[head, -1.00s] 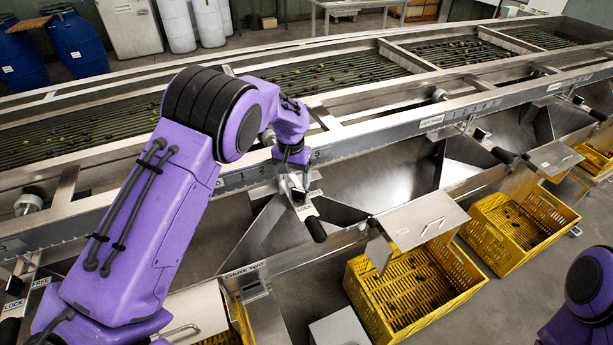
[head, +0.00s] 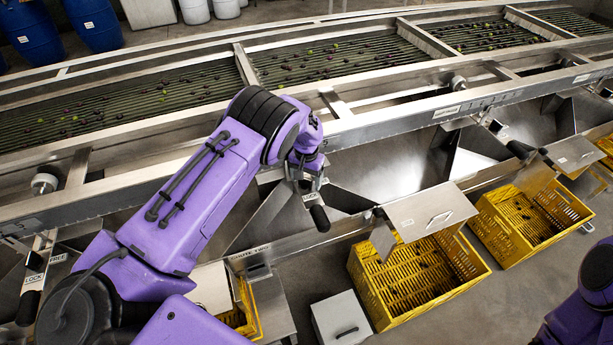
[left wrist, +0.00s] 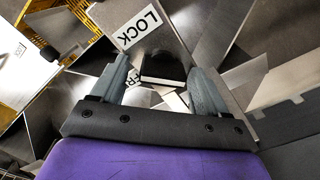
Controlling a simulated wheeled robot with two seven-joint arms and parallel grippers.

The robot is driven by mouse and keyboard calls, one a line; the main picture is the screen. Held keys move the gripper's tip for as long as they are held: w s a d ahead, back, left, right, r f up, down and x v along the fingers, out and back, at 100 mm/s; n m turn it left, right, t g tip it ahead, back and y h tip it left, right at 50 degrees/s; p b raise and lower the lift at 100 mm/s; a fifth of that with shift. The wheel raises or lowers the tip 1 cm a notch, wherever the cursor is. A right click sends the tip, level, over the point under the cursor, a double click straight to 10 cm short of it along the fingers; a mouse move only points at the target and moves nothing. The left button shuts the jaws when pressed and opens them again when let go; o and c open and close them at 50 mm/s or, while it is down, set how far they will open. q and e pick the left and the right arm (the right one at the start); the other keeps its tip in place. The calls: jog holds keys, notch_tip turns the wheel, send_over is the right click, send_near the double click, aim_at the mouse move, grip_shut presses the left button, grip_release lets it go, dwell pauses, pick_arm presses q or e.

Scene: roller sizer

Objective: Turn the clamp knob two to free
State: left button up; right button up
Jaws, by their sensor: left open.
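The clamp with the LOCK label sits on the metal frame above the second chute. Its black-ended handle (head: 319,218) points down toward me in the head view. My left gripper (head: 306,180) is at the upper part of this clamp, and the arm hides much of it. In the left wrist view, a black knob or block (left wrist: 163,67) shows between the open fingertips of my left gripper (left wrist: 159,76), with small gaps on both sides. The LOCK label (left wrist: 139,26) is beyond it, and a partly hidden FREE label (left wrist: 133,77) is by the left finger. My right gripper is out of view.
A plate reading chute two (head: 250,250) is below the clamp. A yellow crate (head: 372,287) and a grey box (head: 341,318) stand at the front. Another clamp handle (head: 520,150) is to the right, one (head: 30,295) to the left. The roller bed (head: 330,62) runs behind.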

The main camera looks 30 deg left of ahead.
pick_arm(q)
jog(key=shift+s+r, duration=0.25)
jog(key=shift+s, duration=0.1)
jog(key=shift+c, duration=0.3)
jog(key=shift+a, duration=0.1)
jog(key=c, duration=1)
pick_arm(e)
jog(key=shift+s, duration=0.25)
pick_arm(q)
jog(key=shift+f, duration=0.15)
jog(key=n+b, duration=0.1)
jog(key=n, duration=0.5)
jog(key=shift+b, duration=0.4)
jog(key=shift+s+n, duration=0.1)
jog(key=shift+n, duration=1.3)
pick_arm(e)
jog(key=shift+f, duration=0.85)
pick_arm(q)
jog(key=shift+f, duration=0.1)
